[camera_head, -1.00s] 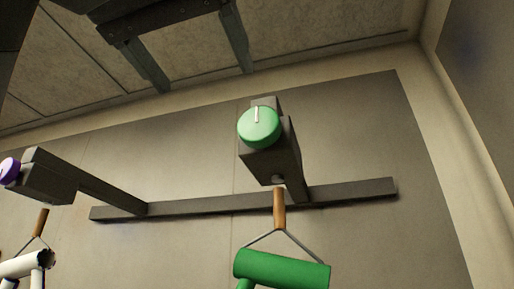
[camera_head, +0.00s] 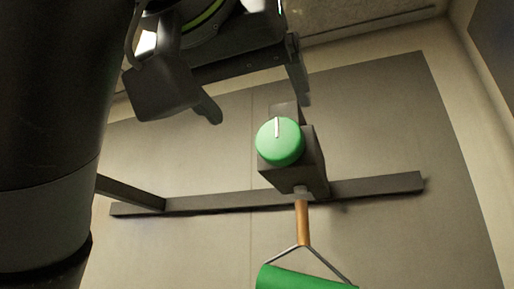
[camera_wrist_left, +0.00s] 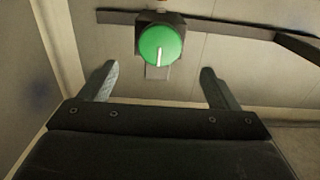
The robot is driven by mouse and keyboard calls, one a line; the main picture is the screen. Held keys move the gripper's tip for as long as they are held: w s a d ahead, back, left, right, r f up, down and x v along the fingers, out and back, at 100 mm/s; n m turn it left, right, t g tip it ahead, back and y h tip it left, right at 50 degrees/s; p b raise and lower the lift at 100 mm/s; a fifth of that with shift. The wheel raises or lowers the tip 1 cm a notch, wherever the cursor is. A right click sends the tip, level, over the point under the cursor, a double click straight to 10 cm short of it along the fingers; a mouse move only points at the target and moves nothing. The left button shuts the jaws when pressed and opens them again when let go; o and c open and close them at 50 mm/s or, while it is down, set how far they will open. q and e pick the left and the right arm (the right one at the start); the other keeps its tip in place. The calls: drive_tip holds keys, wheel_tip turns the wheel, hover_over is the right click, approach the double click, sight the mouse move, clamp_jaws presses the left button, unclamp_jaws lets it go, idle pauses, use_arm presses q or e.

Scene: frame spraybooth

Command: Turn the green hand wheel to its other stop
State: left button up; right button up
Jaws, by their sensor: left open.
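The green hand wheel (camera_head: 280,142) is a round disc with a white mark on its face, on the front of a dark grey block. In the head view the mark points up. In the left wrist view the wheel (camera_wrist_left: 160,46) shows ahead of the fingers, centred between them but apart from them, with its mark toward the bottom of the picture. My left gripper (camera_head: 255,108) is open and empty, above and left of the wheel in the head view; its two spread fingers also show in the left wrist view (camera_wrist_left: 157,84). My right gripper is not in view.
My left arm covers the left side of the head view.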

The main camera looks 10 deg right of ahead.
sight(277, 138)
use_arm(q)
drive_tip(key=p+x, duration=0.3)
drive_tip(key=x, duration=0.6)
drive_tip(key=shift+w, duration=0.1)
drive_tip(key=shift+d, duration=0.1)
drive_tip(key=c, duration=1)
drive_tip(key=shift+o, duration=0.2)
